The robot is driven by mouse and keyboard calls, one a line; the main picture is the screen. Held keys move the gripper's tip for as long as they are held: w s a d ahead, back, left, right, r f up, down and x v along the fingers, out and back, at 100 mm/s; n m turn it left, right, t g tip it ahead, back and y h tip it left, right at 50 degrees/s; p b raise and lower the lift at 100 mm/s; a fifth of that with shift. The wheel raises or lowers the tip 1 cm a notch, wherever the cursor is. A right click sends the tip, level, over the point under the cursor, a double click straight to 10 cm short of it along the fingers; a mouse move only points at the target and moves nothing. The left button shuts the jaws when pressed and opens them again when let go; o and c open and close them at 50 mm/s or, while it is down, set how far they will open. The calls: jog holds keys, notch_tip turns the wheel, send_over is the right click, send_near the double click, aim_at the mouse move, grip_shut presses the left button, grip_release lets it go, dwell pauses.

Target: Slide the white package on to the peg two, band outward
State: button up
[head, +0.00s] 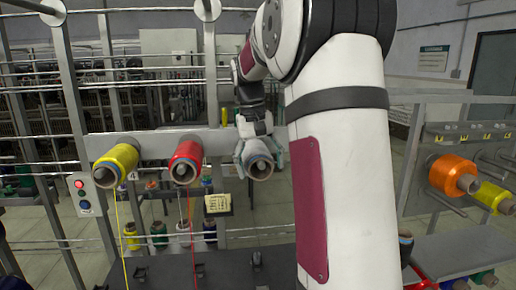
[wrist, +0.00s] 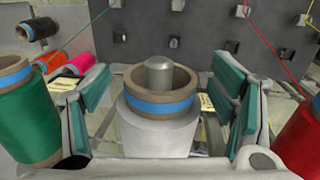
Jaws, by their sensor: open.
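The white package (head: 254,151) sits on the creel in the head view, to the right of the red package (head: 185,163). In the wrist view the white package (wrist: 157,133) has a brown tube end with a blue band (wrist: 160,109). A rounded grey peg tip (wrist: 159,74) stands out of the tube's bore at the banded end, so the band faces outward. My gripper (head: 258,148) is open around the package, and gaps show between both finger pads and it in the wrist view (wrist: 160,95). The number of this peg cannot be read.
The yellow package (head: 115,163) hangs left of the red one. A green package (wrist: 26,125) and a red package (wrist: 303,135) flank my fingers closely. An orange package (head: 453,174) is on a rack at right. My arm hides the middle right.

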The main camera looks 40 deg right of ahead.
jog(key=r, duration=0.7)
jog(key=w+a+r, duration=0.1)
jog(key=r, duration=0.3)
jog(key=shift+s, duration=0.15)
